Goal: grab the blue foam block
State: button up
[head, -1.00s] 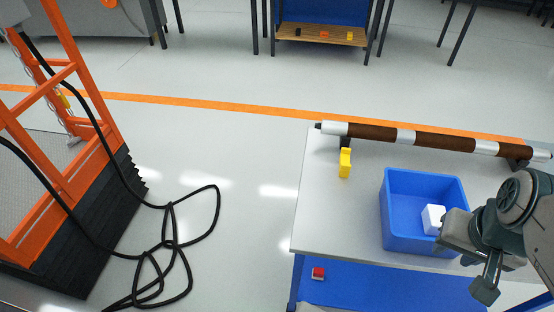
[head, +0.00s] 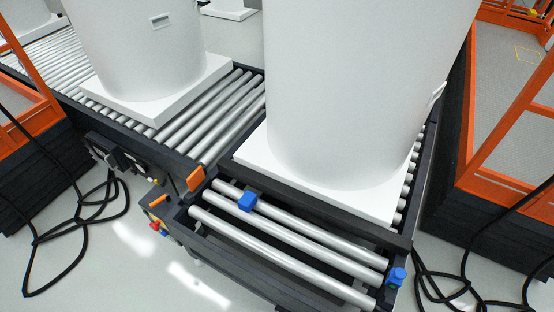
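A small blue block (head: 248,201) rests on the metal rollers at the near end of the conveyor, left of the picture's middle. Another small blue piece (head: 397,275) sits at the right corner of the conveyor frame, with a green part below it; I cannot tell exactly what it is. My gripper is not in the head view now.
A large white tank (head: 360,90) on a white base stands just behind the block. A second white tank (head: 145,50) stands to its left. Orange-railed lifts (head: 510,150) flank the conveyor. Black cables (head: 75,230) lie on the floor at both sides.

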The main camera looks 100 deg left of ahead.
aim_at(248, 199)
jog(key=u, duration=5.4)
jog(key=i, duration=1.95)
jog(key=z, duration=1.65)
